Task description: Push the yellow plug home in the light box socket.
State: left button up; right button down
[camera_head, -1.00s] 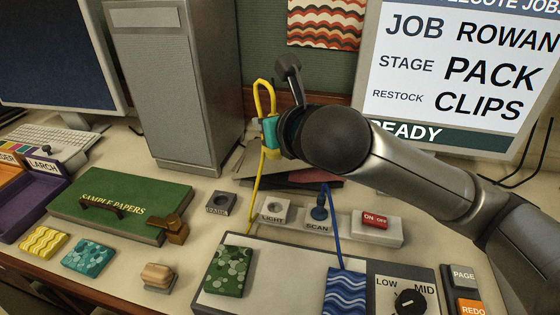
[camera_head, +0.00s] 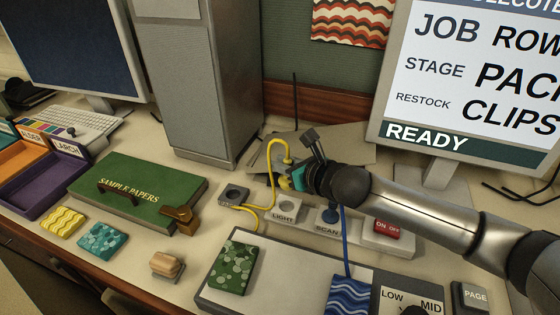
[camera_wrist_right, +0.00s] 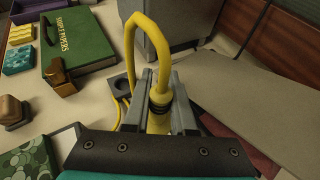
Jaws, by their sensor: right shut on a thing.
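My right gripper (camera_head: 299,174) comes in from the right, low over the back of the white socket strip. It is shut on the yellow plug (camera_head: 285,184), which also shows between the two fingers in the right wrist view (camera_wrist_right: 158,122). The plug is just behind and above the light box socket, labelled LIGHT (camera_head: 285,211); I cannot tell whether its tip touches the socket. The yellow cable (camera_head: 271,158) loops up from the plug and down to the left. The plug's lower end is hidden. My left gripper is not in view.
A red ON/OFF switch (camera_head: 387,228) is further right. A grey holder block (camera_head: 234,194) sits left of the strip. A tall grey cabinet (camera_head: 200,90) stands behind.

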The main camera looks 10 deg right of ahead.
jog(key=shift+f+b, duration=0.8)
jog(key=shift+f, duration=1.1)
jog(key=shift+f+b, duration=0.55)
jog(key=shift+f, duration=0.45)
jog(key=shift+p, duration=0.35)
jog(key=shift+p, duration=0.35)
jog(key=shift+p, duration=0.35)
